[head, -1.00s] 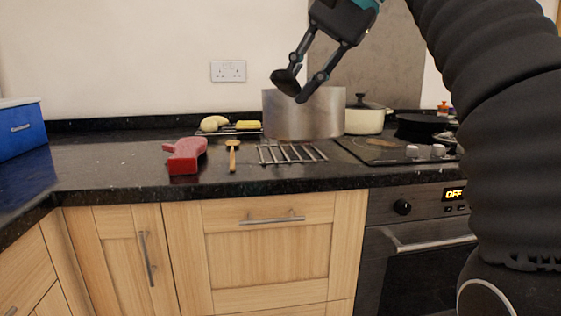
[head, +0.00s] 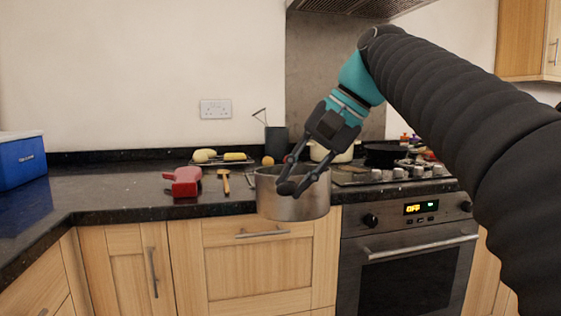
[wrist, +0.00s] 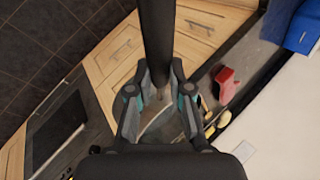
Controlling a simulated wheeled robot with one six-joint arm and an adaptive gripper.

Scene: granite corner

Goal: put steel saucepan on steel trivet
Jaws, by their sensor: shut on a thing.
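The steel saucepan (head: 270,203) is in my gripper, upright, in front of the counter's front edge in the head view. My gripper (head: 293,186) is shut on it at its near side, apparently on the dark handle. In the wrist view a dark bar, apparently that handle (wrist: 156,40), runs between the fingers of my gripper (wrist: 157,90). The steel trivet (head: 249,180) is almost wholly hidden behind the saucepan; only a sliver of its bars shows left of the pan. Whether the pan overlaps the trivet from above I cannot tell.
A red object (head: 184,182) and a wooden-handled tool (head: 224,180) lie left of the pan. Behind are a tray (head: 217,161) with food, a dark utensil pot (head: 276,141) and a cream pot (head: 331,153). The hob (head: 390,173) is right, a blue box (head: 20,160) far left.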

